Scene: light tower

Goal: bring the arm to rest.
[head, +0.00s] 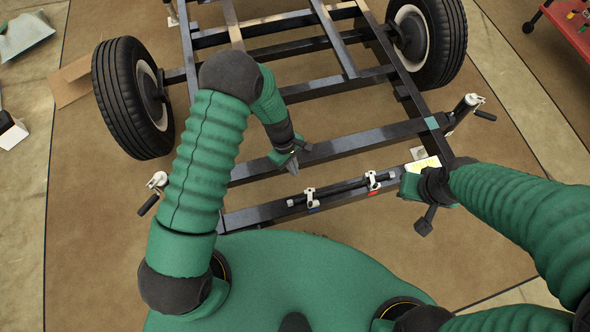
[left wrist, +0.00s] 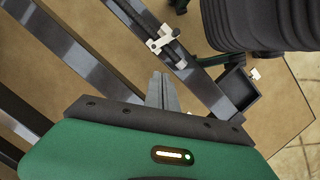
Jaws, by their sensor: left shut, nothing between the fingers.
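My left arm (head: 203,145) rises from my base and bends over the trailer frame. My left gripper (head: 292,166) points down over the dark frame bars, with its grey fingers together and nothing between them. Its closed fingers also show in the left wrist view (left wrist: 162,92), apart from the white clamp beyond them. My right arm (head: 520,205) comes in from the right, with its green and black hand (head: 412,187) beside the front right of the frame. Its fingers cannot be made out clearly.
The black trailer frame (head: 330,150) has two wheels, left (head: 130,98) and right (head: 432,42). A dark bar with white clamps (head: 311,198) lies along its front beam. Crank handles stick out at both sides. Cardboard (head: 70,82) and a red cart (head: 570,22) stand farther off.

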